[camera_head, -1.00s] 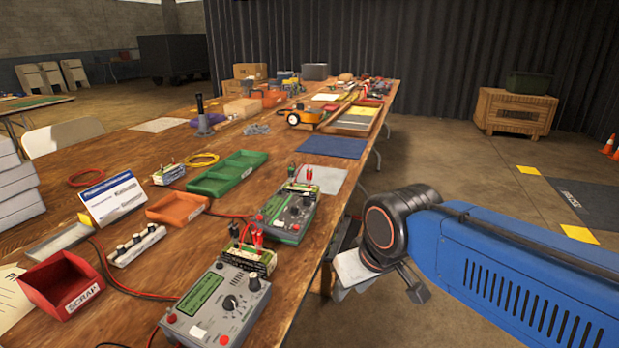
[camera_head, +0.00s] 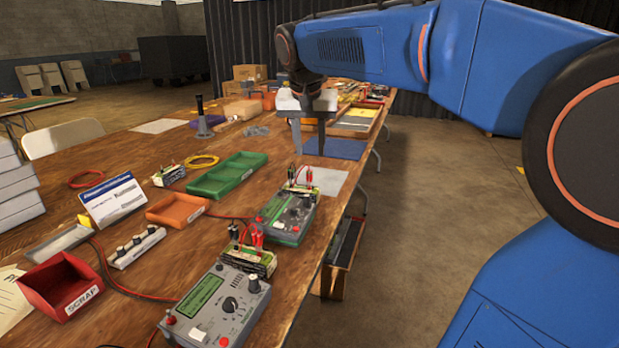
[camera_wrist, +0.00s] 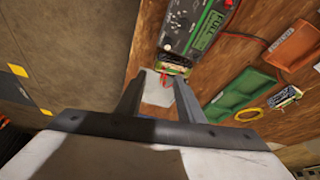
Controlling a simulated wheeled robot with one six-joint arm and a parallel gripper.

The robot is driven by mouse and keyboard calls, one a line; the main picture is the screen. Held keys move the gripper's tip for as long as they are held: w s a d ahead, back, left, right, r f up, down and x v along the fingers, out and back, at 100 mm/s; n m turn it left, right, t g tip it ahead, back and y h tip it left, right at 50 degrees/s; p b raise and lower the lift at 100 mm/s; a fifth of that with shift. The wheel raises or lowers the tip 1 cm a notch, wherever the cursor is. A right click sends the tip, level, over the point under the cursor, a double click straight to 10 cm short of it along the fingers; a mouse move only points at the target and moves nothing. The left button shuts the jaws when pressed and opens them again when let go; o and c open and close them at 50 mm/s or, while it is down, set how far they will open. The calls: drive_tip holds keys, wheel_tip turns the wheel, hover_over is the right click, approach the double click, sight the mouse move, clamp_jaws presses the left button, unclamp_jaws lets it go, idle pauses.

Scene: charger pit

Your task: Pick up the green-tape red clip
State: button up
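The charger with green edging (camera_head: 287,215) is the farther of two chargers on the wooden table. A battery (camera_head: 300,186) lies at its far end, with a red clip (camera_head: 309,176) standing upright on it and a dark clip to the left. The red clip also shows small in the wrist view (camera_wrist: 164,79), between the finger tips. My gripper (camera_head: 310,152) is open and empty, fingers pointing down, above and beyond the red clip in the head view. It is apart from the clip. I cannot make out tape on the clip itself.
The nearer grey charger (camera_head: 215,308) has its own red clip (camera_head: 257,238) and dark clip on a battery. A green tray (camera_head: 228,178), an orange tray (camera_head: 177,210) and a red scrap bin (camera_head: 62,287) stand to the left. The table's right edge is close.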

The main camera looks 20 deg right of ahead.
sight(309, 171)
drive_tip(key=w+r+m, duration=0.2)
drive_tip(key=w, duration=0.4)
drive_tip(key=x, duration=0.5)
drive_tip(key=d+x, duration=0.1)
drive_tip(key=x, duration=1.1)
drive_tip(key=shift+s+d, duration=0.2)
drive_tip(key=shift+d, duration=0.05)
drive_tip(key=shift+h, duration=0.3)
clamp_jaws()
